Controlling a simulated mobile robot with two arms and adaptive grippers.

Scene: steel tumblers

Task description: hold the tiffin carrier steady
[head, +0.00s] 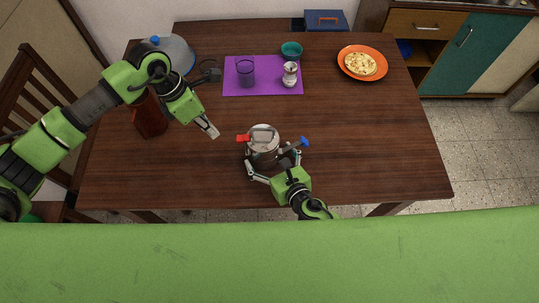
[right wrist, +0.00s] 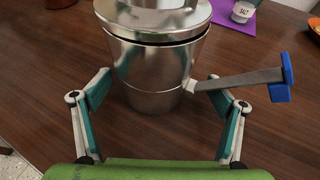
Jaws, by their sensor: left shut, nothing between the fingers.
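The steel tiffin carrier (head: 262,148) stands upright near the table's front edge in the head view. It has a handle on top, a red-tipped latch (head: 243,138) on its left and a blue-tipped latch (head: 304,142) sticking out on its right. It fills the upper middle of the right wrist view (right wrist: 150,70). My right gripper (right wrist: 163,95) is open, with one finger on each side of the carrier's lower body; gaps show between fingers and steel. The blue latch (right wrist: 240,80) passes above the right finger. My left gripper (head: 213,132) is shut and empty, left of the carrier.
A teal bowl (head: 291,50), an orange plate (head: 343,65) with a pie and a blue box (head: 326,22) are farther back.

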